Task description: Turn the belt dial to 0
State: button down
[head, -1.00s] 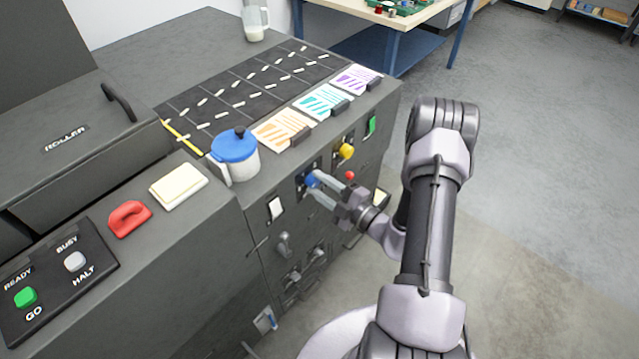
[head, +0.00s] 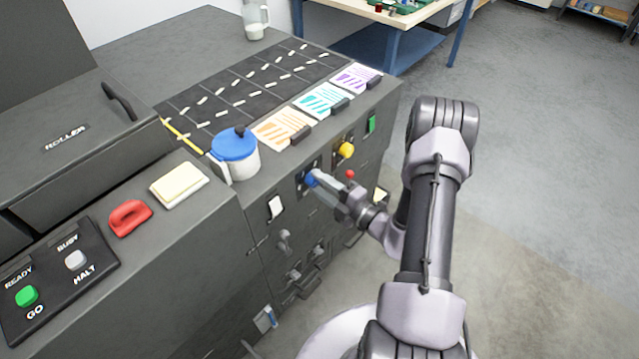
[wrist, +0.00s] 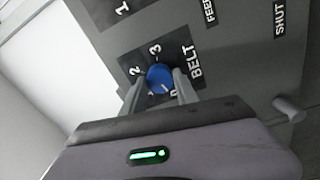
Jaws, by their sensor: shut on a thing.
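The blue belt dial (wrist: 159,77) sits on a dark plate marked BELT in the wrist view, with 2 and 3 readable around it. The labels at its lower edge are partly hidden by my fingers. A white mark on the dial points down and slightly right, toward a partly hidden label that looks like 0. My gripper (wrist: 161,82) is shut on the dial, one finger on each side. In the head view my gripper (head: 318,179) reaches the blue dial (head: 310,180) on the machine's front face, mostly covering its plate.
A yellow knob (head: 346,149) and a red knob (head: 350,174) are close to the right of my gripper. A white switch (head: 275,208) and a grey lever (head: 284,240) are left and below. A blue-lidded jug (head: 236,160) stands on the top above. The floor at right is clear.

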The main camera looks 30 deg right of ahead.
jog(key=c, duration=0.9)
grip_release()
jog(key=p+v, duration=0.3)
jog(key=v, duration=1.4)
jog(key=shift+s, duration=0.25)
